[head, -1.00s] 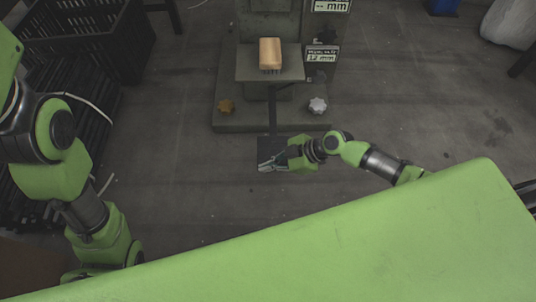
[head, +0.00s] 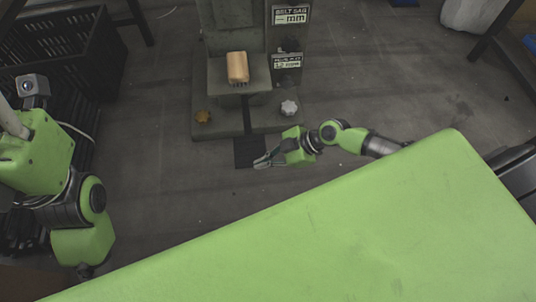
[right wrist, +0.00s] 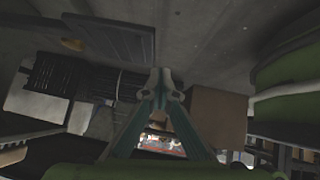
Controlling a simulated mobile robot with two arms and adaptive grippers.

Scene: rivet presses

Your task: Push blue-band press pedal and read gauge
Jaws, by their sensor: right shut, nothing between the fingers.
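A grey press (head: 234,38) stands at top centre in the head view; no blue band shows on the visible part. Its dark flat pedal (head: 247,150) lies on the floor in front, on a narrow bar. The gauge display (head: 291,15) reads "BELT SAG -- mm", with no number. My right gripper (head: 258,163) is shut and empty, low at the pedal's right front edge; I cannot tell whether they touch. In the right wrist view its fingertips (right wrist: 160,82) meet, and a dark plate, likely the pedal (right wrist: 118,36), shows beyond. My left arm is at the left; its fingers are not visible.
A tan block (head: 237,67) sits on the press table. A sign (head: 287,65) beneath the display seems to read 12 mm. An orange knob (head: 203,117) and a pale knob (head: 289,107) flank the base. A black crate (head: 75,50) stands at left. Floor right of the press is clear.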

